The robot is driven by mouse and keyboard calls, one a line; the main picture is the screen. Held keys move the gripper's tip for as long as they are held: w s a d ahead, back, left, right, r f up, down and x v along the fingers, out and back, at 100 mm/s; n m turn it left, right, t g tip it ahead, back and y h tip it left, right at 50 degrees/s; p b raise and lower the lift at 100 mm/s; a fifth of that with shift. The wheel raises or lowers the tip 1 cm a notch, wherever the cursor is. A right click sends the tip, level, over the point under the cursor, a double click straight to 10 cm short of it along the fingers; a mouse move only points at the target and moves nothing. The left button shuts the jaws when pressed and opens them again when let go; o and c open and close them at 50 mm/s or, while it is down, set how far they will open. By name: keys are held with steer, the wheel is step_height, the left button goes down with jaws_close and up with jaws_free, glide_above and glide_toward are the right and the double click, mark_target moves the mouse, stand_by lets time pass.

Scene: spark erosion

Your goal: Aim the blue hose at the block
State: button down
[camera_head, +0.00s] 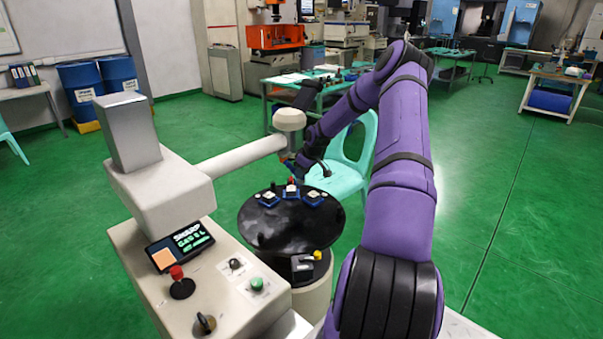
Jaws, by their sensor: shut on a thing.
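My gripper (297,166) is at the end of my purple arm, just below and right of the white machine head (289,119). Small blue and orange bits show at its fingertips. They look like the blue hose (284,157), and my gripper is shut on it, though the hose is tiny here and its aim cannot be told. Which of these is the block is not clear.
The beige machine console (225,285) with screen, red-knobbed lever and green button stands at left front. A dark fixture with a yellow knob (317,254) sits at the table's front edge. A mint chair (345,170) stands close behind. Green floor at right is clear.

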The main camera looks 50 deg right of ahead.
steer(key=c, duration=0.9)
jaws_free()
steer(key=v, duration=1)
steer(key=shift+s+r, duration=0.1)
steer(key=shift+r, duration=0.3)
